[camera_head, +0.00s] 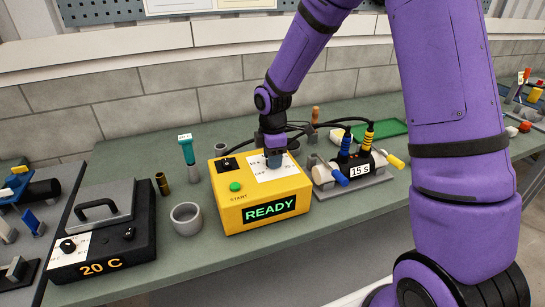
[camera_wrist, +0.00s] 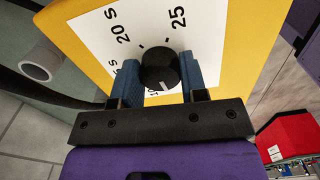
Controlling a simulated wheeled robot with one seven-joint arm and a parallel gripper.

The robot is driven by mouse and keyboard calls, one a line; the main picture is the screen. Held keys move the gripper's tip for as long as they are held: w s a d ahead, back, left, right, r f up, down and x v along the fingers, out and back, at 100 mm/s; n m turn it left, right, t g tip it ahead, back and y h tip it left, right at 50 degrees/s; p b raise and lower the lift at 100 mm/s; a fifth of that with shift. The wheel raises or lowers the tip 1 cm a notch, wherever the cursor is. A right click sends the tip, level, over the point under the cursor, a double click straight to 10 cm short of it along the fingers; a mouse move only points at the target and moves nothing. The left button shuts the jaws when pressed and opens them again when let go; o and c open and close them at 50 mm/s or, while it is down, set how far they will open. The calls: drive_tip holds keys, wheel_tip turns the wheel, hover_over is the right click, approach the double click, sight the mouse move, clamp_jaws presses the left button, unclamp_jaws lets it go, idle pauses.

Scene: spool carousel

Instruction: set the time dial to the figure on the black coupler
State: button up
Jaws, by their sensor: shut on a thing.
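The yellow box (camera_head: 260,192) has a lit READY display, a green START button and a white dial card (camera_head: 272,172). In the wrist view, the black time dial (camera_wrist: 161,70) sits between the blue fingers of my gripper (camera_wrist: 160,80), which is shut on it. Figures 25 and 20 S show on the card (camera_wrist: 140,28); lower figures are partly covered. A pale line on the knob is toward the bottom of the wrist view. The black coupler (camera_head: 346,157) at right bears a label reading 15 S (camera_head: 360,171). In the head view, my gripper (camera_head: 275,158) hides the dial.
A black hot plate (camera_head: 110,240) reading 20 C stands at left. A grey cup (camera_head: 186,218), a brass cylinder (camera_head: 162,184) and a teal-handled tool (camera_head: 187,152) stand between it and the box. Cables run behind the box to the coupler.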

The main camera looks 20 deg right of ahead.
drive_tip(key=m, duration=0.5)
drive_tip(key=shift+m, duration=0.3)
drive_tip(key=m, duration=0.4)
drive_tip(key=shift+m, duration=0.3)
drive_tip(key=m, duration=0.8)
drive_tip(key=shift+a+m, duration=0.1)
drive_tip(key=shift+m, duration=0.2)
drive_tip(key=o, duration=0.9)
wheel_tip(320, 180, up, 11)
drive_tip(key=shift+f, duration=0.1)
